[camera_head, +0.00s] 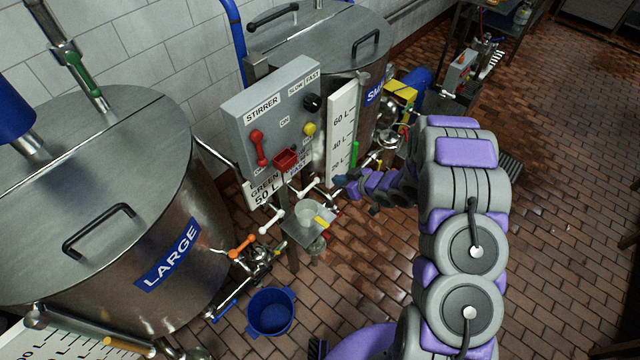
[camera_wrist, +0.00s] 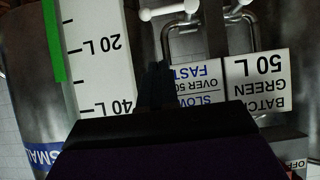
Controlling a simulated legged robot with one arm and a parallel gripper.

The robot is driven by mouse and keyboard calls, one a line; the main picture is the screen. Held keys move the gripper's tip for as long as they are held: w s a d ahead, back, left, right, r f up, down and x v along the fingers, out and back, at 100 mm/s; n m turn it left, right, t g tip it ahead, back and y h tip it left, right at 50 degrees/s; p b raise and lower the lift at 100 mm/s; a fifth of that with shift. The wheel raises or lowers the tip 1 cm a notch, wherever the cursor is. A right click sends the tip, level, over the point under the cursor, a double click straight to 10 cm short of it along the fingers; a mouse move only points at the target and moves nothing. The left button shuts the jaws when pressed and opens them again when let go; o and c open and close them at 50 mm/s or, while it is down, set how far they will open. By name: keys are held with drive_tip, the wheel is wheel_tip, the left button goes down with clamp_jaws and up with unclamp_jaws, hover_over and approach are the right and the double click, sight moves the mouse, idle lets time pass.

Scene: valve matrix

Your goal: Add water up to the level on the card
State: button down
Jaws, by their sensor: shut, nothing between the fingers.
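The card (camera_wrist: 258,82) reads BATCH GREEN 50 L, upside down in the wrist view. In the head view it shows below the stirrer box (camera_head: 265,190), partly hidden. The SMALL tank (camera_head: 378,85) has a white litre scale (camera_head: 341,125) marked 20, 40 and 60 L. A green column (camera_wrist: 53,40) runs beside the scale and ends between the 20 L and 40 L marks in the wrist view. White valve handles (camera_head: 306,190) stand below the box. My gripper (camera_head: 341,182) is shut and empty, near the handles and the scale's lower end; its dark fingers (camera_wrist: 155,85) show.
The stirrer box (camera_head: 272,115) has a red lever and black and yellow knobs. The LARGE tank (camera_head: 110,190) stands left, with an orange-handled valve (camera_head: 242,245) beside it. A blue bucket (camera_head: 270,312) is on the floor. Brick floor (camera_head: 570,210) is open at right.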

drive_tip(key=shift+a, duration=0.1)
drive_tip(key=b, duration=0.2)
hover_over(318, 182)
drive_tip(key=s, duration=0.3)
wheel_tip(318, 182, down, 6)
drive_tip(key=f, duration=0.2)
drive_tip(key=shift+w+f, duration=0.35)
drive_tip(key=shift+w+f+b, duration=0.1)
drive_tip(key=shift+f+b, duration=0.2)
drive_tip(key=shift+f, duration=0.15)
